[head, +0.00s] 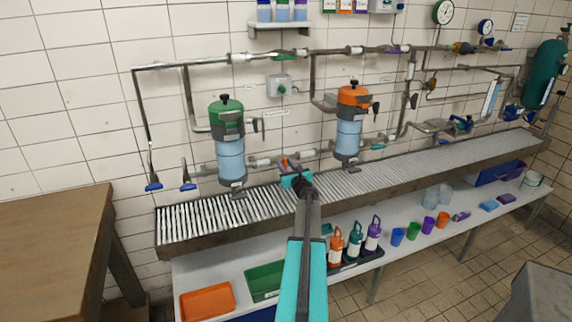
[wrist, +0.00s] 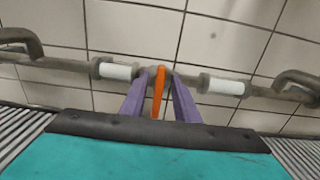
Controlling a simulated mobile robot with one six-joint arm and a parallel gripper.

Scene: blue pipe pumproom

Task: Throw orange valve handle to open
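The orange valve handle (wrist: 158,92) sits on the lower pipe, between two white pipe sections, in the wrist view. It is a slim lever, seen nearly edge-on and pointing towards me. My gripper (wrist: 160,76) has its two purple fingers on either side of the handle, with a visible gap on each side. It is open and not closed on the handle. In the head view my gripper (head: 289,164) is at the lower pipe between the two canisters. There the handle is mostly hidden by the gripper.
A green-topped canister (head: 228,130) and an orange-topped canister (head: 351,120) hang on either side of my gripper. A ribbed metal drain shelf (head: 400,162) runs below the pipe. A wooden table (head: 50,225) stands at left. Bottles and cups sit on the lower white shelf (head: 400,262).

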